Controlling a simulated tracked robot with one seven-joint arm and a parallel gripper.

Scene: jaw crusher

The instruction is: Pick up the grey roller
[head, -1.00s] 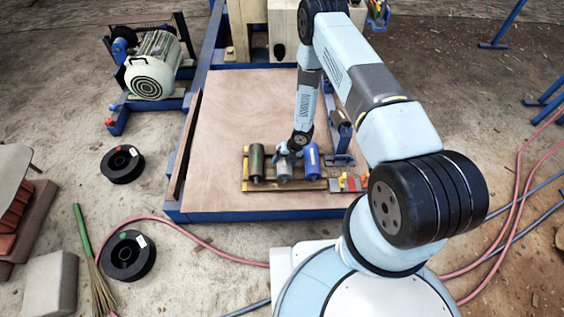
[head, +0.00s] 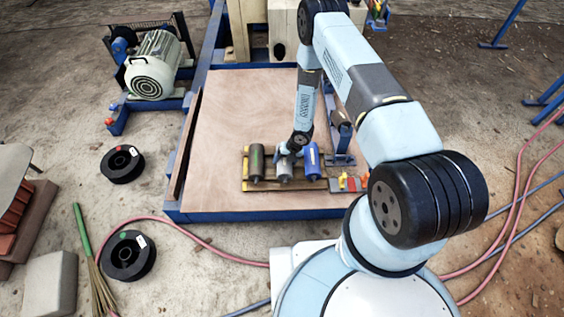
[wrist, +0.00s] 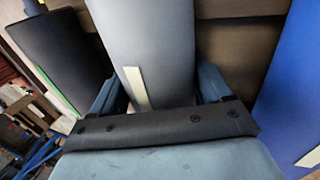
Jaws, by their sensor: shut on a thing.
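The grey roller (head: 284,170) stands in the middle of a row of three rollers on a yellow wooden rack. It also fills the middle of the wrist view (wrist: 150,45), with a pale strip on its side. My gripper (head: 289,152) is at the grey roller, its fingers on either side of it and shut on it. The fingers also show in the wrist view (wrist: 165,95). Whether the roller is clear of the rack cannot be told.
A dark roller with a green mark (head: 257,162) is close on the left, a blue roller (head: 312,160) close on the right. The rack (head: 262,186) sits on a wooden deck (head: 235,110) with a blue frame. Small coloured parts (head: 347,183) lie right of the rack.

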